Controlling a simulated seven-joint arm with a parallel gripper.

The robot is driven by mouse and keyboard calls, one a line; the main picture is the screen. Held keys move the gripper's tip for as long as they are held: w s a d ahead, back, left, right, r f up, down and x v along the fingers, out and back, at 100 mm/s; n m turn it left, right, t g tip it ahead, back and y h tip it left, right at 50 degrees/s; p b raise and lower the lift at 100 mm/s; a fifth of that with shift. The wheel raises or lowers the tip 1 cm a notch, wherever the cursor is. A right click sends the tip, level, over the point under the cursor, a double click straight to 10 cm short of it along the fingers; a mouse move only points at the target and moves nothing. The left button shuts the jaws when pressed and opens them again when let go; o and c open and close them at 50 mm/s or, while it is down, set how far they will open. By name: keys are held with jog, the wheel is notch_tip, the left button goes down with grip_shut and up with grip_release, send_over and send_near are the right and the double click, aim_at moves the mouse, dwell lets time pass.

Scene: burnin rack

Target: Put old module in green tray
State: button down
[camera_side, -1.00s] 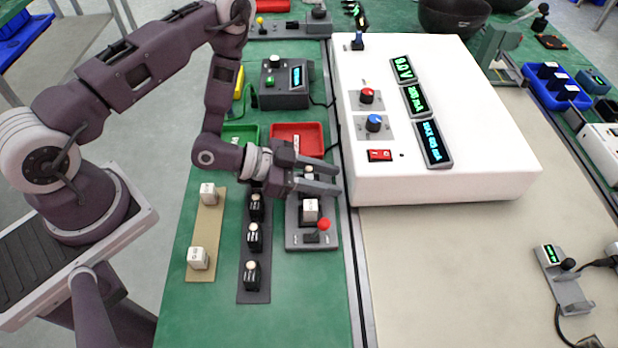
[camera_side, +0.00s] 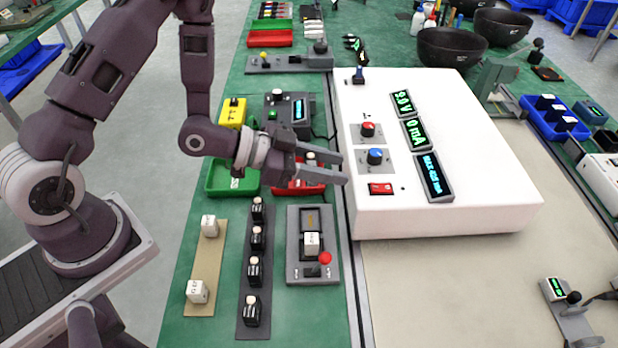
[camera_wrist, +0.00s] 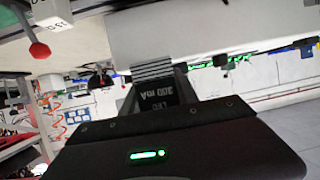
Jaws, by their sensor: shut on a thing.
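My gripper (camera_side: 338,170) is shut on a dark module and holds it up near the white power supply's left edge. In the side view only the module's pale top (camera_side: 311,156) shows between the fingers. The wrist view shows its dark face (camera_wrist: 160,97) with upside-down white lettering, which seems to read 300 mA. The green tray (camera_side: 212,190) is on the bench, to the left of my gripper; no module shows in its visible part. A grey fixture (camera_side: 296,273) with a red-knobbed lever (camera_side: 325,258) is nearer the camera, with a white module (camera_side: 312,243) in it.
A red tray (camera_side: 285,190) is partly hidden under my gripper. Several black modules (camera_side: 254,270) stand on a dark strip, and white ones (camera_side: 197,291) on a tan strip. A grey box with a display (camera_side: 299,110) and a yellow block (camera_side: 232,112) are behind the trays.

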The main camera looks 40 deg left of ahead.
jog(key=w+a+r+n+t+y, duration=0.2)
jog(key=w+a+r+n+y, duration=0.25)
jog(key=a+r, duration=0.3)
jog(key=w+a+r+n+t+y, duration=0.1)
jog(key=w+a+r+n+y, duration=0.35)
jog(key=a+r, duration=0.3)
jog(key=d+f+m+h, duration=0.3)
jog(key=d+f, duration=0.1)
jog(key=d, duration=0.7)
jog(key=m+g+h, duration=0.4)
jog(key=m+h, duration=0.3)
send_over(401, 316)
notch_tip(401, 316, down, 13)
notch_tip(401, 316, down, 10)
jog(key=shift+d, duration=0.1)
